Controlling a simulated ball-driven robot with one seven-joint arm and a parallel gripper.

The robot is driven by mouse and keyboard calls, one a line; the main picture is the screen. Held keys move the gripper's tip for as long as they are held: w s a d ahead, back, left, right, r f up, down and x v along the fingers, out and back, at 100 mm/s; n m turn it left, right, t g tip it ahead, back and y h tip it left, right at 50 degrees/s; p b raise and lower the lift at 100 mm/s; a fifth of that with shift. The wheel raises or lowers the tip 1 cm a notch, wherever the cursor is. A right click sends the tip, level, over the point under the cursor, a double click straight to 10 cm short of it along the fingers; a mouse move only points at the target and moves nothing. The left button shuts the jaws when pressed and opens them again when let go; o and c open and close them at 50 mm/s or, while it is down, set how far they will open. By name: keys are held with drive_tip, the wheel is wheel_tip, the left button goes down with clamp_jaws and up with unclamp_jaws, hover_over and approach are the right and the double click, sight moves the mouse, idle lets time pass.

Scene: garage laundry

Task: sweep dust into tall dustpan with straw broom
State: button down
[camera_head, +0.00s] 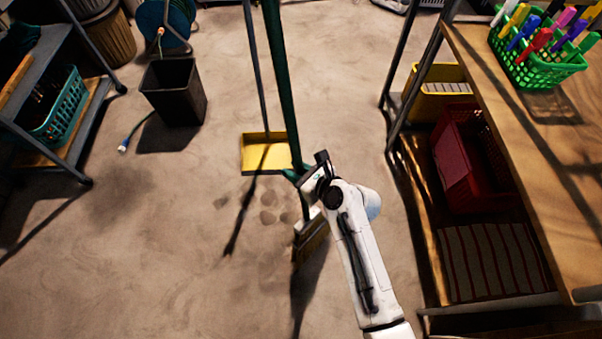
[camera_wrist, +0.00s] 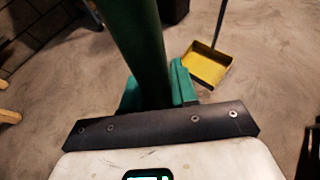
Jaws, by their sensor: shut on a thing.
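The tall dustpan (camera_head: 265,152) has a yellow pan on the floor and a long dark upright handle. It also shows in the wrist view (camera_wrist: 206,66), ahead and to the right. My gripper (camera_head: 298,176) is shut on the green handle of the straw broom (camera_head: 281,80). The green handle also runs up between the green fingers of my gripper (camera_wrist: 158,92) in the wrist view. The broom's straw head (camera_head: 310,240) is low, partly hidden behind my arm. Faint round dust patches (camera_head: 272,208) lie on the floor between the pan and the broom head.
A dark bin (camera_head: 174,92) and a hose reel (camera_head: 165,24) stand at the back left. A shelf with a teal basket (camera_head: 58,108) is at left. A wooden workbench (camera_head: 535,140) fills the right, with a red crate (camera_head: 466,158) below. The middle floor is open.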

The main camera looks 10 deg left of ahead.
drive_tip(key=w+a+b, duration=0.3)
drive_tip(key=w+a, duration=0.1)
drive_tip(key=a, duration=0.4)
drive_tip(key=w+a+b, duration=0.4)
drive_tip(key=a, duration=0.3)
drive_tip(key=shift+w+a, duration=0.35)
drive_tip(key=shift+a, duration=0.05)
idle(0.3)
drive_tip(key=shift+r, duration=0.15)
drive_tip(key=r+p, duration=0.1)
drive_tip(key=p, duration=0.1)
drive_tip(key=d+r+p, duration=0.1)
drive_tip(key=r+p, duration=0.1)
drive_tip(key=p, duration=0.1)
drive_tip(key=s+r+p, duration=0.1)
drive_tip(key=r+p, duration=0.1)
drive_tip(key=shift+d, duration=0.35)
drive_tip(key=shift+f, duration=0.1)
